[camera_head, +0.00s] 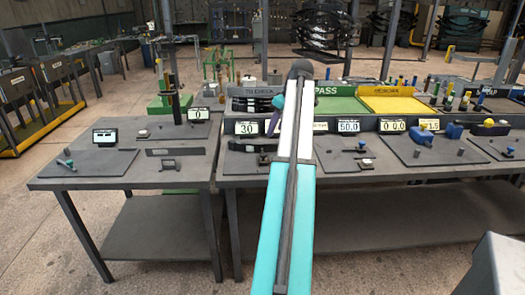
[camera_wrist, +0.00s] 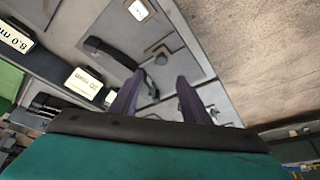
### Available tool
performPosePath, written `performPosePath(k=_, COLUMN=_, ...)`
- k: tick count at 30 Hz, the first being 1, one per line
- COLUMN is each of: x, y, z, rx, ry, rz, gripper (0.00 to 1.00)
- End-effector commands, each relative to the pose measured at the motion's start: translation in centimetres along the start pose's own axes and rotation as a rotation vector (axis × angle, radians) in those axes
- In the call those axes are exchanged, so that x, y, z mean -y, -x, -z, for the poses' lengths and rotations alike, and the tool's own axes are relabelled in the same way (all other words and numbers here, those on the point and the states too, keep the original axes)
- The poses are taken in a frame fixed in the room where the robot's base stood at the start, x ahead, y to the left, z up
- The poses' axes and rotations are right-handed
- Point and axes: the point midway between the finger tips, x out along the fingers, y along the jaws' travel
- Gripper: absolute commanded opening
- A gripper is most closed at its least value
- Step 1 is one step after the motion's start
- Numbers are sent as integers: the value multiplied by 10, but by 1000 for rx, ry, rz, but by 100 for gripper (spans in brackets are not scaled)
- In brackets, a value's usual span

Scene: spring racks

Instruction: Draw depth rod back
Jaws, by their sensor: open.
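My gripper (camera_wrist: 157,95) is open, with two purple fingers apart in the wrist view. Below and beyond them lies a grey plate (camera_wrist: 190,62) with a dark, bent bar-like piece (camera_wrist: 108,52) on it. I cannot tell which part is the depth rod. I see no contact between the fingers and these parts. In the head view my arm hides most of the gripper; a purple finger (camera_head: 257,124) shows left of it, near the display reading 30 (camera_head: 247,127).
The right bench (camera_head: 390,208) carries several plates, small fixtures and number displays. Green and yellow trays (camera_head: 395,104) stand behind the displays. The left bench (camera_head: 100,182) holds a display (camera_head: 105,137), a teal-tipped piece (camera_head: 66,162) and a dark upright column (camera_head: 173,95).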

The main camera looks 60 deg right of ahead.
Motion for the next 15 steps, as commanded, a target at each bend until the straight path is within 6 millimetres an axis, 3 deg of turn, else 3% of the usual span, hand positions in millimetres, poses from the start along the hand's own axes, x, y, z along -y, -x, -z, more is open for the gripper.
performPosePath(k=8, x=7, y=-12, z=5, rx=1, ry=9, rz=6, gripper=43)
performPosePath(k=15, x=10, y=-38, z=7, rx=2, ry=12, rz=7, gripper=43)
